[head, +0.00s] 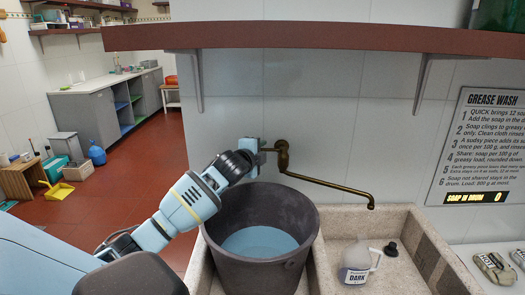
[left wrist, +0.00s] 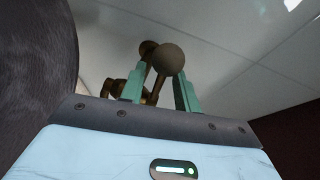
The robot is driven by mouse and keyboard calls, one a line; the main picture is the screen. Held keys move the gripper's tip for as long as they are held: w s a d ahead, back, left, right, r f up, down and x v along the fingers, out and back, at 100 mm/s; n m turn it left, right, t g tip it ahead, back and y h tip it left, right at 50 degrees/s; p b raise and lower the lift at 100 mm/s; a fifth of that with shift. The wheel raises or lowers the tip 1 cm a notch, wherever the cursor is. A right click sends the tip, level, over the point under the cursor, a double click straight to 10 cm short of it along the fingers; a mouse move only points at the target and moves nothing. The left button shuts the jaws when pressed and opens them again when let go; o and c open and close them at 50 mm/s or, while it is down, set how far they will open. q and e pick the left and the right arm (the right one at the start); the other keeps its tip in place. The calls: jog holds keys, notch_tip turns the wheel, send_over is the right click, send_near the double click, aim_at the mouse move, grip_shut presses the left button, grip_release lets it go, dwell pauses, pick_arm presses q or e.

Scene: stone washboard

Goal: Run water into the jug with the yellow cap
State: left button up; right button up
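A small pale jug (head: 357,264) with a dark label reading "DARK" stands upright in the stone basin (head: 335,222); I see no yellow cap on it. A black stopper-like piece (head: 391,249) lies beside it. The brass tap (head: 282,156) is on the wall, its long spout (head: 335,187) reaching right over the basin. My left gripper (head: 259,148) is at the tap's left side. In the left wrist view its teal fingers (left wrist: 158,90) stand apart, with the tap's brass knob (left wrist: 171,59) between or just beyond them; a gap shows. My right gripper is not in view.
A big dark bucket (head: 222,262) holding bluish water stands left of the jug, below my left arm. A shelf (head: 320,38) runs above the tap. Soap packs (head: 492,268) lie at the right. Open floor is at the left.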

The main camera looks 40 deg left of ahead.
pick_arm(q)
jog(key=shift+w+a, duration=0.15)
jog(key=shift+w, duration=0.5)
jog(key=shift+f, duration=0.1)
grip_shut()
